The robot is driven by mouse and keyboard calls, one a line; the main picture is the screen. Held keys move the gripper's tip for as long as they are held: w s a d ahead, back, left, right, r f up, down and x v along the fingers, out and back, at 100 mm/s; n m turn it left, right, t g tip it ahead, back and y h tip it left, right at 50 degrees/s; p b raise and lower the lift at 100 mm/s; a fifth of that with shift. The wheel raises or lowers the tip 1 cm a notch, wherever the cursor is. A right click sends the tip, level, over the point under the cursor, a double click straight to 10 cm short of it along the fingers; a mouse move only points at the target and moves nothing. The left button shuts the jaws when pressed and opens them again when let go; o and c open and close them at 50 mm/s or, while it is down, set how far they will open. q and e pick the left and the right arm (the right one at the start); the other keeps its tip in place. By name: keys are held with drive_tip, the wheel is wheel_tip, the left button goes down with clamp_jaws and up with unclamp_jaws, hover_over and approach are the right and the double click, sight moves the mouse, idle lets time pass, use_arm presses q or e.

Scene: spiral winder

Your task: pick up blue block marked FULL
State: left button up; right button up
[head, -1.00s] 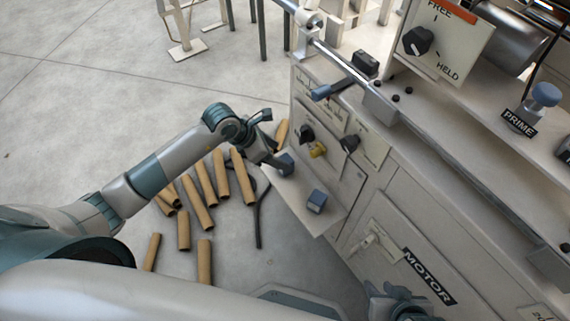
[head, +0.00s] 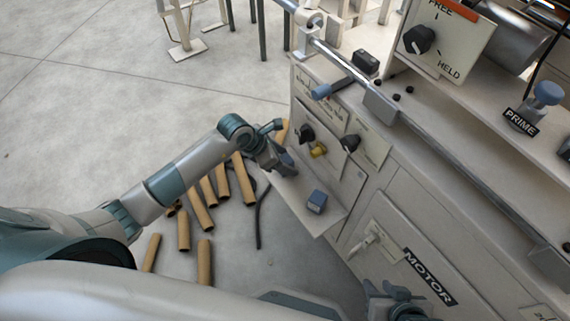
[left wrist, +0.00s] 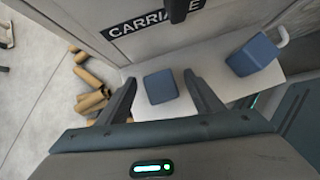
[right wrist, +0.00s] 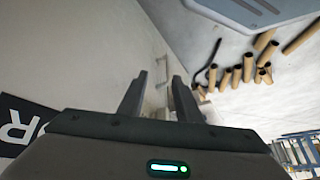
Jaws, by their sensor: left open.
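Two blue blocks sit on a pale shelf (head: 291,203) jutting from the machine. The far block (head: 287,164) is partly hidden by my left gripper (head: 276,150) in the head view. In the left wrist view this block (left wrist: 160,87) shows between the fingertips of my left gripper (left wrist: 160,80), which is open. I cannot tell whether the fingers touch it. The second block (head: 317,201) stands apart, and shows to the right in the left wrist view (left wrist: 252,55). I cannot read FULL on either block. My right gripper (right wrist: 159,79) is open and empty, low by the machine front.
A MOTOR label (head: 429,277) and switch are to the right. Several cardboard tubes (head: 204,212) and a dark strip (head: 261,222) lie on the floor.

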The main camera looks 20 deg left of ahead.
use_arm(q)
drive_tip(key=c, duration=1.3)
drive_tip(key=shift+r, duration=0.1)
